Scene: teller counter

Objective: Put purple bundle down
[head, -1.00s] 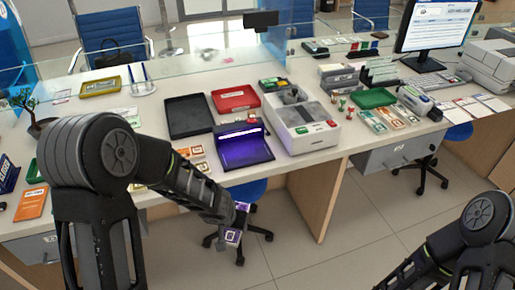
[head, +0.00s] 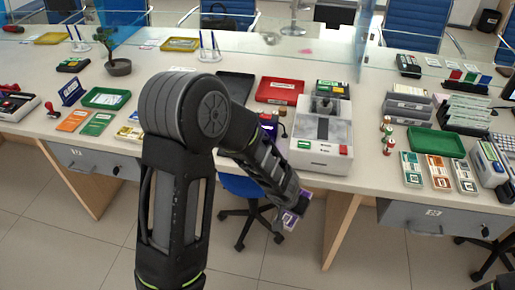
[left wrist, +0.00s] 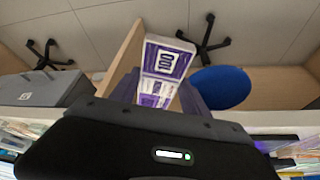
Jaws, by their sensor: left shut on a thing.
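The purple bundle (head: 289,220) is a white-and-purple banded stack at the end of my left arm. My left gripper (head: 299,204) is shut on it, in front of the counter's front edge and over the floor. My right gripper is out of view.
The white counter (head: 210,182) holds a counting machine (head: 321,135), a red tray (head: 279,91), a dark tray (head: 235,86) and a green tray (head: 436,142). Orange and green bundles (head: 97,123) lie on the left. A blue stool (head: 243,186) stands below the front edge.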

